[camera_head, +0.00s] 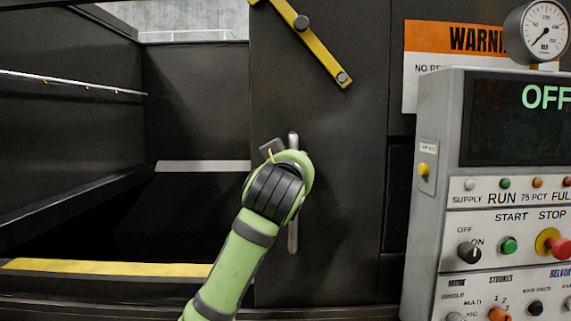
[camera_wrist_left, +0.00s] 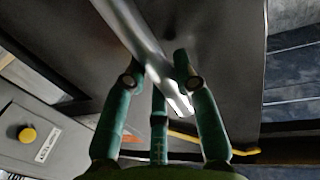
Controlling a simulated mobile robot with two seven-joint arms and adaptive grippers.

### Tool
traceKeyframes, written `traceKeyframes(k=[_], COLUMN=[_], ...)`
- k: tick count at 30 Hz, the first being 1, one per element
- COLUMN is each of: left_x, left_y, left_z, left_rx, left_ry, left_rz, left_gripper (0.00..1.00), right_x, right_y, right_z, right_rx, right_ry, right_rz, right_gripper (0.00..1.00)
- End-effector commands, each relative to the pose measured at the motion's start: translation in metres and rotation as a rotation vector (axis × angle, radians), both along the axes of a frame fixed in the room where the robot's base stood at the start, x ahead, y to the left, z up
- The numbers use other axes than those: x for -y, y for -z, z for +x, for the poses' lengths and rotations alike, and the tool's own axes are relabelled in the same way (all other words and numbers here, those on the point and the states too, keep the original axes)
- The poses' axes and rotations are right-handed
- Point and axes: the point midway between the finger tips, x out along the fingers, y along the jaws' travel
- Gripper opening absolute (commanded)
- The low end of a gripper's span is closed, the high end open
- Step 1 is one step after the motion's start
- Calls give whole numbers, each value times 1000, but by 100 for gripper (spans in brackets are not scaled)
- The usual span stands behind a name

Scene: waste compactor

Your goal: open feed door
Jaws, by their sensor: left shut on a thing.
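The feed door (camera_head: 330,130) is a dark upright panel in the middle of the head view. An open dark bay shows to its left. A vertical metal bar handle (camera_head: 292,236) is on the door, its middle hidden behind my green left wrist. My left gripper (camera_head: 282,154) is at the handle, its fingers mostly hidden in the head view. In the left wrist view, the fingers of my left gripper (camera_wrist_left: 160,75) are closed around the bar handle (camera_wrist_left: 138,35), near its end. My right gripper is in neither view.
A yellow bar (camera_head: 318,50) with round pivots crosses the door's top. A grey control panel (camera_head: 430,180) with an OFF display, knobs and a pressure gauge (camera_head: 543,30) stands at the right. A yellow-edged sill (camera_head: 110,267) runs along the bay's bottom left.

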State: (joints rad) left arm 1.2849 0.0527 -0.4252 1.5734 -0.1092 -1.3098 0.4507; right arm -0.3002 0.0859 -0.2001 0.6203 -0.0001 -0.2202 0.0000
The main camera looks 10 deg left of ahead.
Motion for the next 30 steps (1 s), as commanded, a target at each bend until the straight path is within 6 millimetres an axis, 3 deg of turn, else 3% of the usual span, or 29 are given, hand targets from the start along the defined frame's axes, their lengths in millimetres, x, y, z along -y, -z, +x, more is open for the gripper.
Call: traceKeyframes(k=[6, 15, 16, 17, 30], left_x=[6, 7, 8, 7, 7], left_y=[-1, -1, -1, -1, 0], left_z=[1, 1, 1, 1, -4], left_rx=[1, 3, 3, 3, 1], left_ry=[-1, 3, 3, 3, 1], left_rz=[-1, -2, -2, -2, -2], left_gripper=[0, 0, 40, 52, 54], right_x=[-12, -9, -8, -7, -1], right_y=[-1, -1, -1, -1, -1], right_z=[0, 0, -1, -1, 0], right_rx=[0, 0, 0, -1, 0], right_ry=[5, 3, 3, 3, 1], right_rz=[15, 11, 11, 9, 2], right_gripper=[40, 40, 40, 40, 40])
